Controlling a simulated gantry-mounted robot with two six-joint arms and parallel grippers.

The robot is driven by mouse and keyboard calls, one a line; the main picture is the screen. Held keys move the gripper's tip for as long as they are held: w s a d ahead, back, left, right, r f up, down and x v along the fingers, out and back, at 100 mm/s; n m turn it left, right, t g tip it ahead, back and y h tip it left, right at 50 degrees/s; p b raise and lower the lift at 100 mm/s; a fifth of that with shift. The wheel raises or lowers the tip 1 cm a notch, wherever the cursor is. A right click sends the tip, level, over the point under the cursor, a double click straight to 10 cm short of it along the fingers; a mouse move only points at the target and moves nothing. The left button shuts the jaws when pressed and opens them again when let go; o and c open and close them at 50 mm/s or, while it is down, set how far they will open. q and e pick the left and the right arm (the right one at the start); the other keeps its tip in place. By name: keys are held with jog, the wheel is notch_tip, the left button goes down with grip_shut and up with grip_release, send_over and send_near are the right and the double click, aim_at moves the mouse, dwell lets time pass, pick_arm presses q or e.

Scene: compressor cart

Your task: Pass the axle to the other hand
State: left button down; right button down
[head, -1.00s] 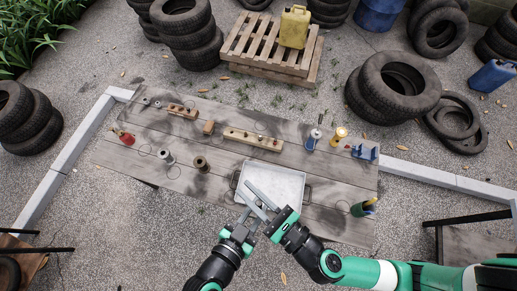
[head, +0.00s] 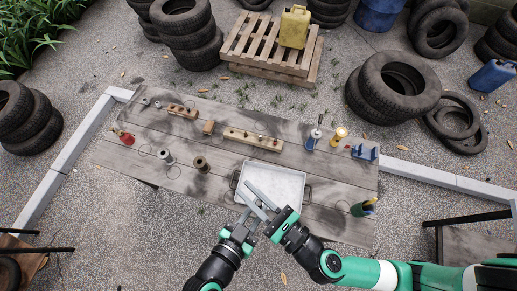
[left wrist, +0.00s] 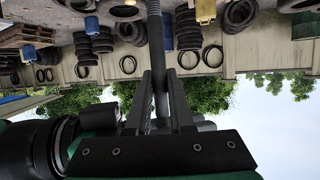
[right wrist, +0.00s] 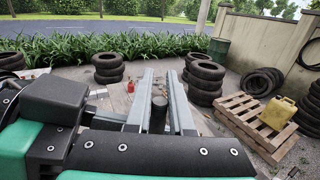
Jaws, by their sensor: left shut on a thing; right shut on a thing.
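The axle is a grey rod (left wrist: 155,40) that runs between the fingers of my left gripper (left wrist: 159,76) in the left wrist view. In the right wrist view a dark, round-ended piece of the axle (right wrist: 158,114) stands between the long grey fingers of my right gripper (right wrist: 160,74). Both grippers are shut on the axle. In the head view they meet over the front edge of the white tray (head: 292,197), with the right gripper's fingers pointing up and left. The axle is hard to tell apart from the fingers there.
The wooden table (head: 327,212) holds a long wooden block with pegs (head: 252,139), spools (head: 201,164), a red bottle (head: 124,137), a blue holder (head: 364,152) and a green cup (head: 363,208). Tyres and a pallet (head: 270,47) lie beyond it.

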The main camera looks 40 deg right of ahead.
dwell(0.3)
jog(key=c, duration=0.7)
grip_release()
jog(key=shift+s, duration=0.1)
jog(key=shift+s+d, duration=0.2)
jog(key=shift+s, duration=1.75)
jog(key=shift+s+d, duration=0.2)
jog(key=shift+s, duration=1.8)
jog(key=shift+s+d, duration=0.2)
jog(key=shift+s, duration=1.75)
